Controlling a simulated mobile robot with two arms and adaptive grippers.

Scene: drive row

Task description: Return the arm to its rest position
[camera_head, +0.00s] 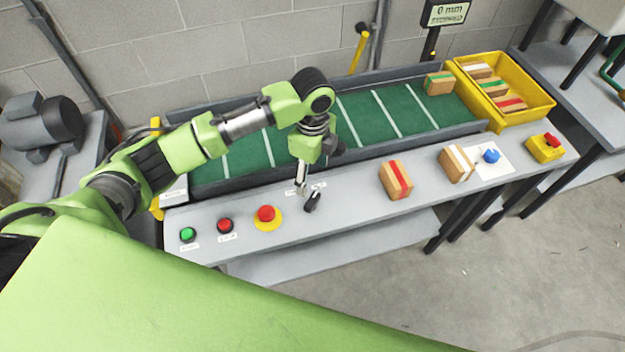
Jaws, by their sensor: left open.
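My left arm comes in from the left and reaches over the grey bench. My left gripper (307,195) hangs open and empty, pointing down at the bench shelf, right of the red mushroom button on its yellow base (267,218). Whether its tips touch the shelf I cannot tell. A green button (187,234) and a red button (225,225) sit further left on the shelf. My right gripper is not in view.
Behind the shelf runs a green conveyor belt (361,121) with a box (438,83) at its right end. A yellow crate (537,101) holds several boxes. A red-striped box (396,180), a white-striped box (456,164), a blue knob (491,156) and a yellow-red device (545,147) stand on the shelf.

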